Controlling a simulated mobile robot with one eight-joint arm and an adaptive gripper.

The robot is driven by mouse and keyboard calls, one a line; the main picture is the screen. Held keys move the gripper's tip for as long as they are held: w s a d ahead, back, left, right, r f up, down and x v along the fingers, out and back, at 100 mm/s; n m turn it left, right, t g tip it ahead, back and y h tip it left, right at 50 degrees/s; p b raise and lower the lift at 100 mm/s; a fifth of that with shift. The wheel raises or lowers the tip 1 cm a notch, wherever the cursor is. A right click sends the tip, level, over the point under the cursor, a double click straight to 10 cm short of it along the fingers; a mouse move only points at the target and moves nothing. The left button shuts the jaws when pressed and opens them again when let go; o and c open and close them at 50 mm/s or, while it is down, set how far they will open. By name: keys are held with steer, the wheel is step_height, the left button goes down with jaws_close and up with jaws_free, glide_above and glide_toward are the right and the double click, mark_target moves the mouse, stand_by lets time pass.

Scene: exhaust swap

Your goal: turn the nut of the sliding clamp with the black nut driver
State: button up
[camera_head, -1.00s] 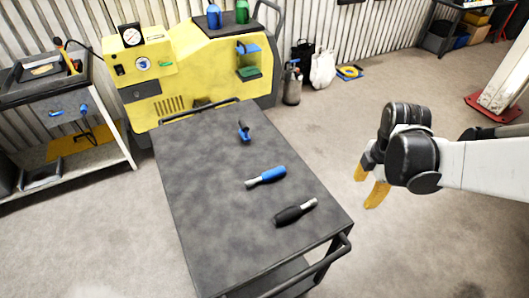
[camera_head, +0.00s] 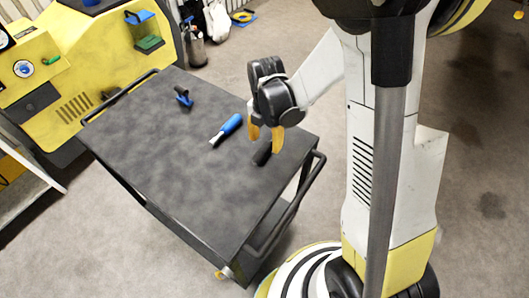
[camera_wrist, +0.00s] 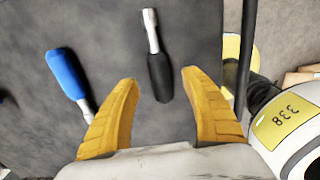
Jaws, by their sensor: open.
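The black nut driver (camera_wrist: 160,75) lies on the dark cart top (camera_head: 150,140). In the wrist view its black handle points down between my two yellow fingers, and its silver shaft points up, away from them. In the head view my gripper (camera_head: 265,135) is above the cart's right side and hides part of the driver (camera_head: 262,155). My gripper (camera_wrist: 160,115) is open, with the fingers on either side of the handle end and nothing held. I cannot tell the height of the fingers above the cart. No sliding clamp can be made out in these frames.
A blue-handled driver (camera_head: 228,127) lies just left of my gripper; it also shows in the wrist view (camera_wrist: 67,75). A small blue and black tool (camera_head: 183,96) lies farther back. The cart handle (camera_head: 290,200) runs along the right edge. A yellow machine (camera_head: 85,65) stands behind.

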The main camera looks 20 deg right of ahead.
mark_target(265, 148)
step_height(265, 148, down, 4)
steer(key=shift+a+f+b, duration=0.1)
steer(key=shift+f+b, duration=0.15)
steer(key=shift+b, duration=0.8)
steer(key=shift+r, duration=0.1)
steer(key=shift+c, duration=0.5)
jaws_close()
steer(key=shift+r+p, duration=0.4)
steer(key=shift+r, duration=0.15)
steer(key=r, duration=0.1)
steer(key=r+p, duration=0.2)
steer(key=r, duration=0.1)
steer(key=shift+w+d, duration=0.3)
steer(key=shift+d, duration=0.05)
steer(key=w+d+r+p, duration=0.3)
steer(key=w+d+r, duration=0.3)
steer(key=w+d, duration=0.1)
steer(key=shift+w+d, duration=0.15)
steer(key=shift+d, duration=0.3)
